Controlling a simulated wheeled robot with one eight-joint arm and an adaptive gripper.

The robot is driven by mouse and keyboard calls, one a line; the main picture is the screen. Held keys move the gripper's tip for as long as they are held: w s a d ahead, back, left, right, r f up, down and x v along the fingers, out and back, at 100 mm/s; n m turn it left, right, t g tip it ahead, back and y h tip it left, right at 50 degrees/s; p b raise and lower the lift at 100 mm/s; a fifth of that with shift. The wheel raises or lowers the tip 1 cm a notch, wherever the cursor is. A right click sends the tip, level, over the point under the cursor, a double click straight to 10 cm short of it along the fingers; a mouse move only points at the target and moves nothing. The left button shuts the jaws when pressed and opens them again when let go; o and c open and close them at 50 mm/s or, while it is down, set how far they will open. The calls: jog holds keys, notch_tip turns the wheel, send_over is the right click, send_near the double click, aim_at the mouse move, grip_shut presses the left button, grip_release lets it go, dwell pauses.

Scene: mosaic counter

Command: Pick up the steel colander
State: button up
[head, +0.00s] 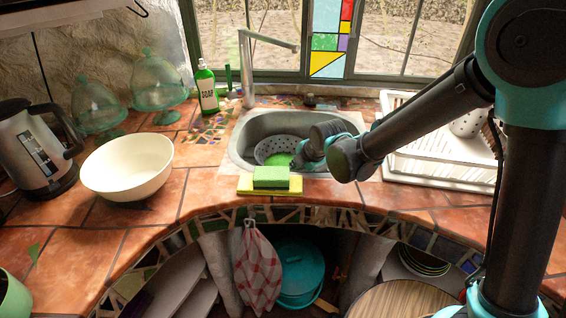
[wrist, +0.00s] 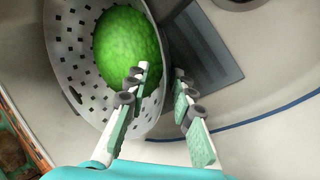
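The steel colander (head: 272,146) sits in the sink, a pale bowl with dark square holes. In the wrist view the colander (wrist: 68,52) fills the upper left and looks tilted. A bumpy green round thing (wrist: 128,45) lies inside it; it also shows in the head view (head: 281,159). My gripper (wrist: 165,112) is open, its fingers apart. One finger shows over the colander's inside and the other outside, with the near rim between them in the picture. I cannot tell whether either touches it. In the head view my gripper (head: 297,160) is small and partly hidden by my wrist.
The sink (head: 240,138) walls surround the colander. A green and yellow sponge (head: 270,178) lies at the sink's front edge. The faucet (head: 247,70) and a soap bottle (head: 207,88) stand behind left. A white bowl (head: 128,167) is left, and a dish rack (head: 440,147) right.

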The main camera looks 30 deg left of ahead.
grip_shut()
jog(key=shift+r, duration=0.1)
dwell(0.3)
notch_tip(320, 180, up, 18)
dwell(0.6)
dwell(1.0)
